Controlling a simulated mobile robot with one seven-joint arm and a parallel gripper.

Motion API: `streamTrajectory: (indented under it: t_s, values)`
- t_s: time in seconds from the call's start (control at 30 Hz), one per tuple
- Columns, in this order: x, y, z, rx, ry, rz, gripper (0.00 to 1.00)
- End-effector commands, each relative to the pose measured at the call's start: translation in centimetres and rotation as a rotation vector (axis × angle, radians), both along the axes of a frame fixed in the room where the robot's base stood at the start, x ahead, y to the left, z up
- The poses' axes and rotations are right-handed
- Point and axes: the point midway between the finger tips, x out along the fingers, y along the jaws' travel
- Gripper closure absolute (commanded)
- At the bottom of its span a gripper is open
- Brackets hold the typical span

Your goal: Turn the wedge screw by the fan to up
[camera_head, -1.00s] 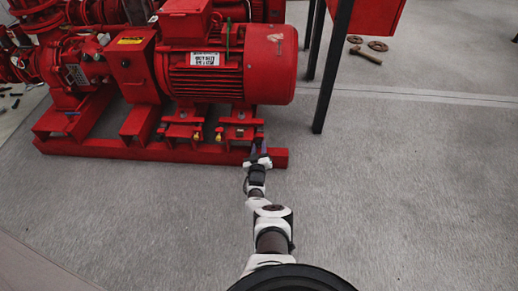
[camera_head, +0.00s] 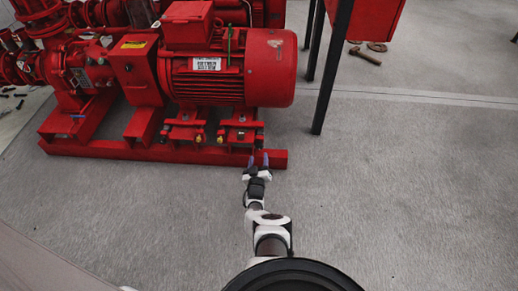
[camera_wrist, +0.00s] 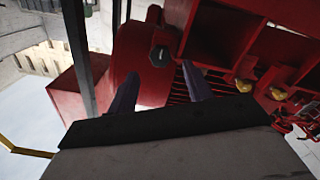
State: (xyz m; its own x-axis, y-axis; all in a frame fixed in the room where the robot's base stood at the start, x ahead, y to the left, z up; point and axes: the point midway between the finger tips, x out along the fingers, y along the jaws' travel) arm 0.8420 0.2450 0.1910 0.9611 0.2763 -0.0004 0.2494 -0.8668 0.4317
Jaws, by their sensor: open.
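The red motor (camera_head: 210,75) stands on a red base frame (camera_head: 100,150), with its rounded fan end (camera_head: 270,68) at the right. Yellow-headed screws (camera_head: 220,139) show on the mounts below it. My gripper (camera_head: 258,160) is open and empty at the right end of the frame. In the wrist view the open fingers (camera_wrist: 160,88) point towards a dark hexagonal screw head (camera_wrist: 159,56) on a red part. Yellow heads (camera_wrist: 244,85) show to its right. I cannot tell for certain which is the wedge screw, nor its setting. No contact is visible.
A black post (camera_head: 330,70) under a red box (camera_head: 365,18) stands right of the motor. A rusty bolt (camera_head: 366,56) and rings lie on the floor behind it. The grey floor in front and to the right is clear.

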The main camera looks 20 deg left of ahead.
Motion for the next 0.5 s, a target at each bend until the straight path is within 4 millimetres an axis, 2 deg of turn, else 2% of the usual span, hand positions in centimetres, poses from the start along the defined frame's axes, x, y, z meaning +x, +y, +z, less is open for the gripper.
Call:
streamTrajectory:
  t_s: [0.03,0.2,0.4,0.5]
  values:
    - [-1.1,-0.3,0.7,-0.001,0.003,0.001,0.49]
    - [-4.3,-1.2,0.6,0.000,0.003,0.001,0.49]
    - [-7.1,-2.0,0.3,0.000,0.002,0.001,0.49]
    - [-7.9,-2.2,0.2,0.001,0.000,0.001,0.49]
